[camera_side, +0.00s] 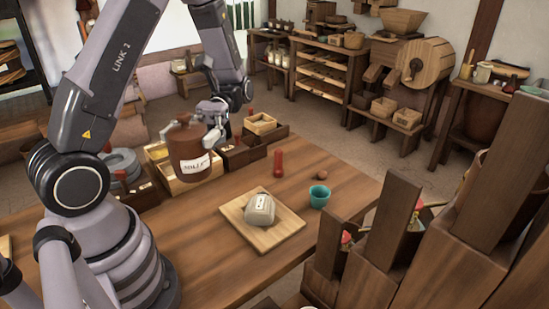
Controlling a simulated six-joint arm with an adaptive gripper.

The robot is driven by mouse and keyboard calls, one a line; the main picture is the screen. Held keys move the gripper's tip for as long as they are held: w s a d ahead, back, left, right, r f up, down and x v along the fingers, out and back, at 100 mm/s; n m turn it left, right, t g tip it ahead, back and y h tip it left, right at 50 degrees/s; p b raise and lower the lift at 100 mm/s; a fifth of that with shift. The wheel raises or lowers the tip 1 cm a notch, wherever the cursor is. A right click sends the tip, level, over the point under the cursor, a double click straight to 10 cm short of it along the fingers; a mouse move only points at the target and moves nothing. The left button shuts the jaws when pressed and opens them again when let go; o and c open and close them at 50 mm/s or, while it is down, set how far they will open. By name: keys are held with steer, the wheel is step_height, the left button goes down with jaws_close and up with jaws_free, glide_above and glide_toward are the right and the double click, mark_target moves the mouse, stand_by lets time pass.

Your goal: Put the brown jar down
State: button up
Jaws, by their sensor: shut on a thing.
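The jar hides part of the fingers. The wooden table (215,260) spreads out in front of the jar.
A teal cup (319,196), a red cylinder (278,163) and a small reddish-brown object (321,175) stand nearby. Open boxes (245,153) line the back edge. Tall wooden posts (405,225) rise at right.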

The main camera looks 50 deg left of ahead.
steer(key=s+a+r+m+y, duration=0.1)
steer(key=s+a+m+y, duration=0.1)
steer(key=a+m+y, duration=0.75)
steer(key=s+a+r+m+y, duration=0.15)
steer(key=a+m+y, duration=0.4)
steer(key=y, duration=0.65)
steer(key=w+a+r+m+t+y, duration=0.75)
steer(key=w+r+m+t, duration=0.35)
steer(key=t, duration=0.4)
steer(key=shift+n, duration=0.5)
steer(key=f, duration=4.2)
steer(key=shift+w+a+f, duration=0.25)
steer(key=shift+w+a, duration=0.05)
steer(key=shift+w, duration=0.1)
steer(key=o, duration=1.2)
steer(key=shift+o, duration=0.2)
